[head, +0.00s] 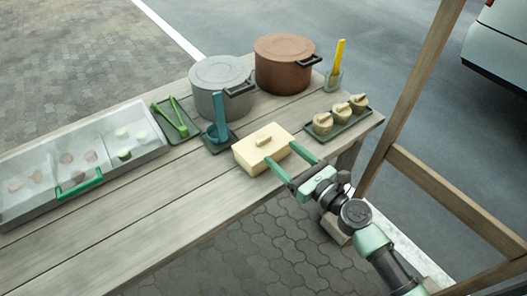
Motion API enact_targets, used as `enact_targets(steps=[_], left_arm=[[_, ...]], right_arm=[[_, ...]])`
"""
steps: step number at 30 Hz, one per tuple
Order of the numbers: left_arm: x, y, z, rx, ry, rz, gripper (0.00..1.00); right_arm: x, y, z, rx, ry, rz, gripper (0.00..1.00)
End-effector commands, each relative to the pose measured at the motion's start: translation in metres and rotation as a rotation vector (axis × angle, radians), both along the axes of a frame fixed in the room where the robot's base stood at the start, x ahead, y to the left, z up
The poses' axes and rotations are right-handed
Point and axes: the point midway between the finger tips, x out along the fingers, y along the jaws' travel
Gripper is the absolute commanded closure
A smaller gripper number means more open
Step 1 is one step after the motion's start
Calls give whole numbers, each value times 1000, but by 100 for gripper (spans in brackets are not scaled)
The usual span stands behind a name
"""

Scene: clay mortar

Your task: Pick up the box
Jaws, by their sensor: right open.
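The box (253,155) is pale yellow with a small tan handle on its lid, and it sits on the wooden table near its front edge. My right gripper (279,151) has green fingers and is open. Its fingertips overlap the right part of the box in the head view, one at the near side and one at the far right corner. Whether they touch the box I cannot tell. My left gripper is out of view.
A grey pot (220,85) and a brown pot (285,65) stand behind the box. A blue ladle (218,115) is left of it; a tray of small pots (340,115) is right. A wooden post (415,85) rises at right.

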Motion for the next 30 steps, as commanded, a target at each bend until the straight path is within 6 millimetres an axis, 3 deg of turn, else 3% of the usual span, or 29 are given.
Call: enact_targets(steps=[15,24,30], left_arm=[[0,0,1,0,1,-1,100],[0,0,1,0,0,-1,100],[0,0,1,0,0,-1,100]], right_arm=[[51,43,-2,-2,-4,1,31],[55,47,-2,-4,-3,2,31],[55,46,-2,-4,-3,2,87]])
